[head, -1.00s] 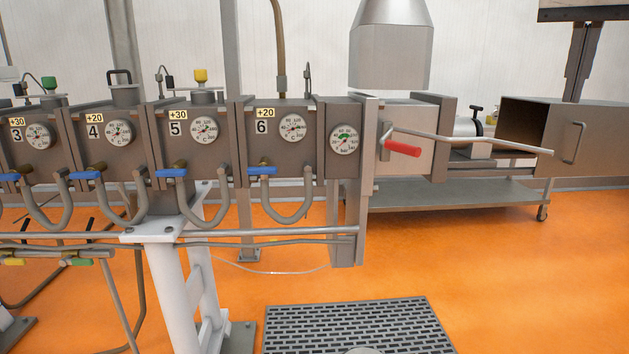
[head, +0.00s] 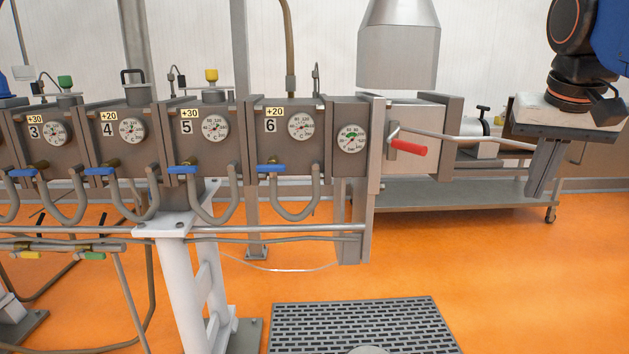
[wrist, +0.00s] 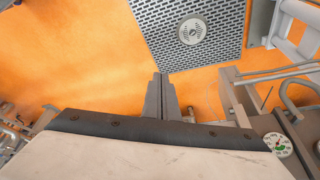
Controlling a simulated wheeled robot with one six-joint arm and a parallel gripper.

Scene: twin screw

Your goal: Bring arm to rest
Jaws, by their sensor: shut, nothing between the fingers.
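My gripper (head: 540,182) hangs at the upper right of the head view, on my blue and black arm. Its fingers point down and are closed together with nothing between them. It appears in front of the wheeled steel table and the open metal box. In the wrist view my gripper (wrist: 162,82) also shows as two dark fingers side by side, above the orange floor.
The machine with numbered gauge blocks (head: 285,140) fills the left and middle. A red-handled lever (head: 407,148) sticks out at its right end. A steel table (head: 460,194) stands behind. A floor grate (head: 360,325) lies in front; the orange floor (head: 520,280) at right is clear.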

